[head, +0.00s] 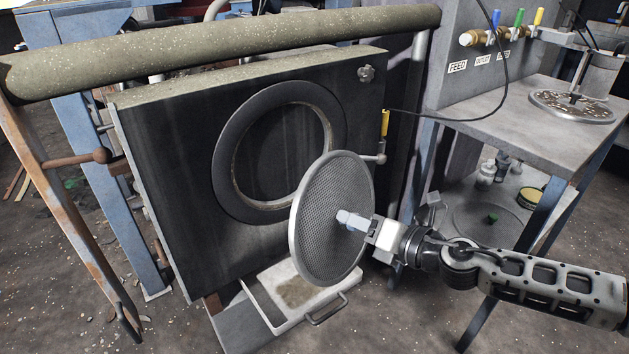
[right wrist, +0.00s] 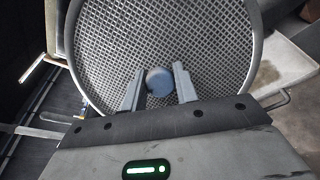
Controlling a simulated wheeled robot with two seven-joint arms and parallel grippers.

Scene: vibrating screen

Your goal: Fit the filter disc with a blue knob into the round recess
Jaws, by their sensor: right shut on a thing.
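The filter disc (head: 325,225) is a round grey mesh screen with a metal rim, held upright and tilted in the head view. Its blue knob (right wrist: 159,81) shows between the fingers in the right wrist view. My right gripper (head: 350,221) is shut on the knob, and the mesh also fills the top of the right wrist view (right wrist: 120,45). The round recess (head: 230,150) is a dark ring opening in the upright black panel. The disc stands apart in front of it, to the lower right, and hides part of its lower right rim. My left gripper is not in view.
A white tray (head: 262,312) with a handle juts out below the panel. A thick pipe (head: 230,45) runs above it. A yellow-handled lever (head: 385,122) is at the panel's right edge. A grey bench (head: 500,125) with a round plate (head: 572,106) stands at right.

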